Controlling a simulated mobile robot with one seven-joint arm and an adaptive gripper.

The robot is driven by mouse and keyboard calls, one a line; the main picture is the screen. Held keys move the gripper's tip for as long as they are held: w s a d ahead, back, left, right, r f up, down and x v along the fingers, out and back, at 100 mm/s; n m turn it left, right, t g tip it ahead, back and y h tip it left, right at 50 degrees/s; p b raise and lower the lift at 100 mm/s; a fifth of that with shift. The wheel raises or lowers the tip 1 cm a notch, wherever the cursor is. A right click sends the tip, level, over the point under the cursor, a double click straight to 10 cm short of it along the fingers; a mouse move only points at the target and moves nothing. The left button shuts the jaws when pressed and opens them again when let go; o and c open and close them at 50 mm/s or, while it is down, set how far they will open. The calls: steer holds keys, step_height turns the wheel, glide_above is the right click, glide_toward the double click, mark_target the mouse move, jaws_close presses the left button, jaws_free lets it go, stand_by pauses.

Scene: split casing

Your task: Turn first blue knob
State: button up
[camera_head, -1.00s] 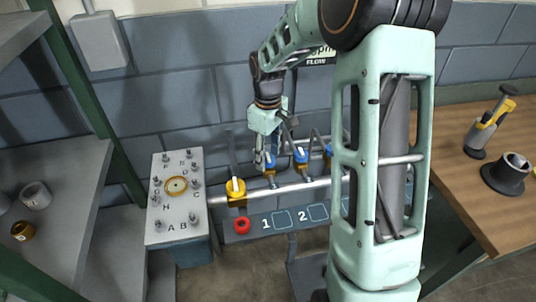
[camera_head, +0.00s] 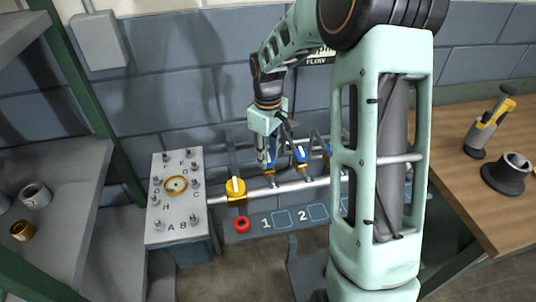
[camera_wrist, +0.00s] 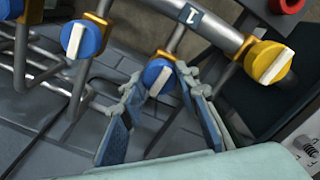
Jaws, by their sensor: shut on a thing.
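The first blue knob (camera_wrist: 158,76) is round with a white bar handle and sits on a yellow fitting on the pipe. In the head view only a little of this knob (camera_head: 270,167) shows below the fingers. My gripper (camera_wrist: 156,84) has one finger on each side of the knob, shut on its handle. In the head view my gripper (camera_head: 268,160) points down at the left end of the row of blue knobs. The white handle is slightly tilted in the wrist view.
A second blue knob (camera_head: 300,154) is close on the right. A yellow knob (camera_head: 236,187) and a red button (camera_head: 242,224) are on the left. A grey lettered panel (camera_head: 175,211) stands farther left. A wooden table (camera_head: 477,195) is at the right.

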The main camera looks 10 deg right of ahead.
steer(key=m+b, duration=0.1)
steer(key=m, duration=0.7)
steer(key=shift+m+b, duration=0.35)
steer(key=shift+m, duration=0.05)
steer(key=m, duration=0.4)
steer(key=shift+m, duration=2.3)
steer(key=o, duration=1.2)
steer(key=shift+c, duration=0.2)
steer(key=shift+r, duration=0.1)
